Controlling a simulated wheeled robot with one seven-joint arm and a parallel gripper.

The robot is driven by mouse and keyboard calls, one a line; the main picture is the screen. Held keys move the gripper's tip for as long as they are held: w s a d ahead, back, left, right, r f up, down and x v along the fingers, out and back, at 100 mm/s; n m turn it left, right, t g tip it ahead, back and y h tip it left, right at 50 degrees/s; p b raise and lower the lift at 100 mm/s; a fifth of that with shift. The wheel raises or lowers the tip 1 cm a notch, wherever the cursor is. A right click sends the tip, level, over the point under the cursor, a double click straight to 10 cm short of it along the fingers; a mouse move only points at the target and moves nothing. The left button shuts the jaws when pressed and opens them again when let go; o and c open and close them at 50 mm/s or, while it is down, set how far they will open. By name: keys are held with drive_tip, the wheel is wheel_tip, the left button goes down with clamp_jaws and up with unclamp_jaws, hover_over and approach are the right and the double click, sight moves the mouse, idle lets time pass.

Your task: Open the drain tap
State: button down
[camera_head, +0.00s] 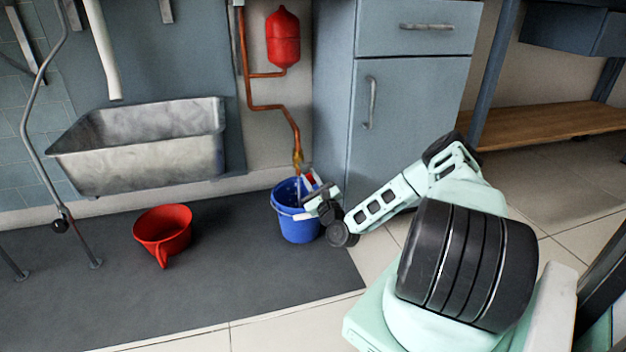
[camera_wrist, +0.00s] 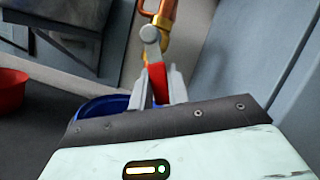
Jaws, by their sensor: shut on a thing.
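The brass drain tap (camera_head: 298,158) sits at the lower end of a copper pipe, above a blue bucket (camera_head: 283,225). In the wrist view the tap body (camera_wrist: 163,20) is at the top, with a grey round pivot below it. My gripper (camera_wrist: 158,88) is shut on the tap's red lever handle (camera_wrist: 157,75), with one finger on each side. In the head view my gripper (camera_head: 316,197) is at the bucket's right rim, and a bit of red handle shows beside it. A thin pale streak hangs below the tap; I cannot tell for sure whether it is water.
A red expansion tank (camera_head: 283,38) hangs on the copper pipe (camera_head: 247,80). A grey-blue cabinet (camera_head: 410,135) stands close right of the tap.

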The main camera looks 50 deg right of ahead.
drive_tip(key=shift+a+f+m, duration=0.1)
drive_tip(key=shift+a+m, duration=0.05)
drive_tip(key=shift+m, duration=0.25)
drive_tip(key=c, duration=1.3)
unclamp_jaws()
drive_tip(key=shift+c, duration=0.2)
drive_tip(key=p+v, duration=0.6)
drive_tip(key=v, duration=1.1)
drive_tip(key=shift+a+p, duration=0.2)
drive_tip(key=shift+p, duration=0.1)
